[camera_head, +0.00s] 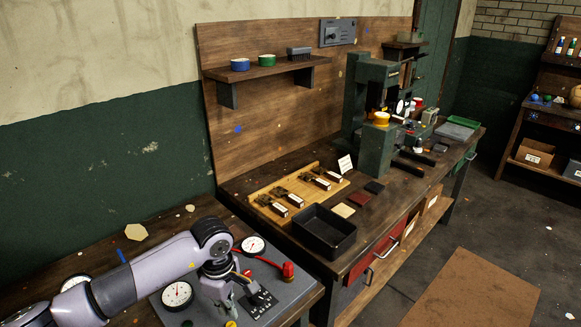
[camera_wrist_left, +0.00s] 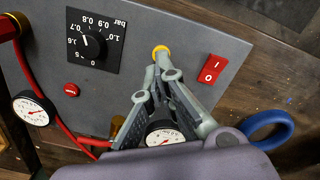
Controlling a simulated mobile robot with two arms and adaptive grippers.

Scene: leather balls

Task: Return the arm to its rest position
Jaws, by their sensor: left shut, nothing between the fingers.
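My left arm (camera_head: 150,268) reaches in from the lower left in the head view. My left gripper (camera_head: 230,306) points down over a grey control panel (camera_head: 293,292). In the left wrist view the gripper (camera_wrist_left: 162,62) is shut and empty, its fingertips together over the panel (camera_wrist_left: 135,25). My right gripper is in neither view.
The panel carries a white gauge (camera_head: 253,246), another gauge (camera_head: 177,295), a red fitting (camera_head: 288,270) with red hose, and a red switch (camera_wrist_left: 212,68). A black tray (camera_head: 323,232) and wooden board (camera_head: 270,190) lie beyond. A green press (camera_head: 377,150) stands farther back.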

